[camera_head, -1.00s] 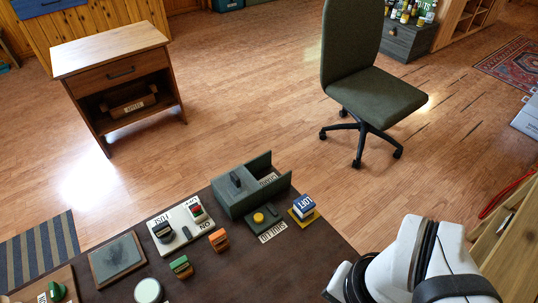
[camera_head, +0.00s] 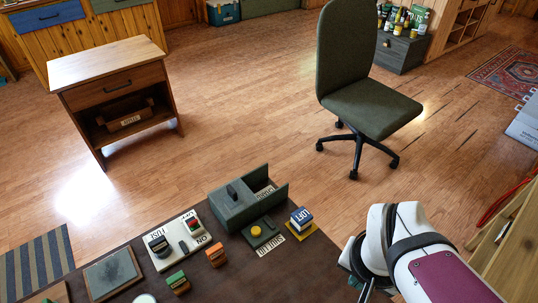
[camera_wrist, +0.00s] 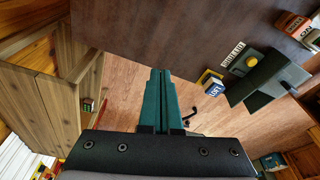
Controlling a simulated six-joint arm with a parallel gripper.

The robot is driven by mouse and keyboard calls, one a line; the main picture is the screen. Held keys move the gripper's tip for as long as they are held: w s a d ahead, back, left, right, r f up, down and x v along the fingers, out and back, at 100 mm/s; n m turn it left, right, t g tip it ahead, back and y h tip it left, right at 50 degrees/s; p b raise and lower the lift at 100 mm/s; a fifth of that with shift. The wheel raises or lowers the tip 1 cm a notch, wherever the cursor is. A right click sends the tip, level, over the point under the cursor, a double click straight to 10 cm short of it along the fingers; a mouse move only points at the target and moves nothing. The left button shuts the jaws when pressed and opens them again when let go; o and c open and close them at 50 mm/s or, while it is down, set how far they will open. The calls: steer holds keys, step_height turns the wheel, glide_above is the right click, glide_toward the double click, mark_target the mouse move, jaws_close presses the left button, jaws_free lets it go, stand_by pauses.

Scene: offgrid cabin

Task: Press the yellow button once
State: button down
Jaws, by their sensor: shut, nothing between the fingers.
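The yellow button (camera_head: 256,231) is a small round knob on a dark grey base plate on the brown table, just in front of a grey open-topped box. It also shows in the wrist view (camera_wrist: 252,61), at the upper right. My gripper (camera_wrist: 160,73) has teal fingers pressed together with nothing between them. In the wrist view the fingers point up the picture, left of the button and apart from it. In the head view my white arm is at the lower right, and the fingertips are not clearly seen.
A blue-and-white LOFT block (camera_head: 301,217) on a yellow base stands right of the button. The grey box (camera_head: 236,212) stands behind it. An orange block (camera_head: 215,254), a green block (camera_head: 178,283) and a white switch panel (camera_head: 165,262) lie to the left. A wooden cabinet (camera_wrist: 60,70) stands beside the table.

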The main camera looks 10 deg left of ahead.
steer(key=w+n+t, duration=0.1)
steer(key=w+t, duration=0.2)
steer(key=w, duration=0.6)
steer(key=n+y, duration=0.6)
steer(key=y, duration=0.2)
glide_above(258, 233)
step_height(258, 233, down, 7)
steer(key=shift+t, duration=0.4)
steer(key=shift+s, duration=0.1)
steer(key=shift+f, duration=4.4)
steer(key=shift+f, duration=0.15)
steer(key=shift+f, duration=0.25)
